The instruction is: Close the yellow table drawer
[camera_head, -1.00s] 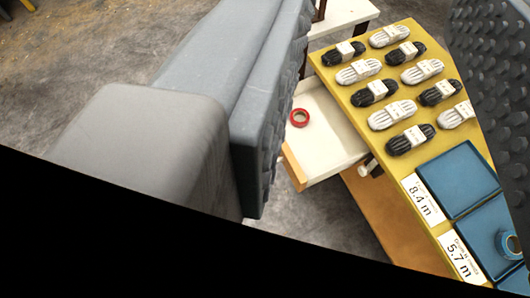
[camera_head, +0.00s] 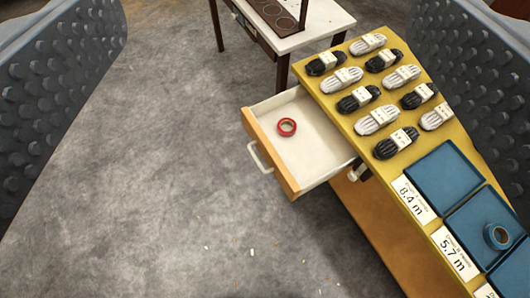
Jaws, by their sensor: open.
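The yellow table (camera_head: 345,105) stands on the right, seen from above and tilted in the picture. Its drawer (camera_head: 315,147) is pulled out to the left, with a white inside, an orange-brown front and a pale handle (camera_head: 260,157). A red ring (camera_head: 287,127), like a roll of tape, lies in the drawer. My gripper (camera_head: 265,115) is open, with one grey studded finger at the left edge and the other at the right edge. Its right finger covers part of the view beyond the table. Neither finger appears to touch the drawer.
Several black and white cord bundles (camera_head: 360,98) lie on the yellow top. Blue trays (camera_head: 445,178), length labels (camera_head: 413,199) and a blue tape roll (camera_head: 497,236) are nearer. A white table (camera_head: 315,22) stands behind.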

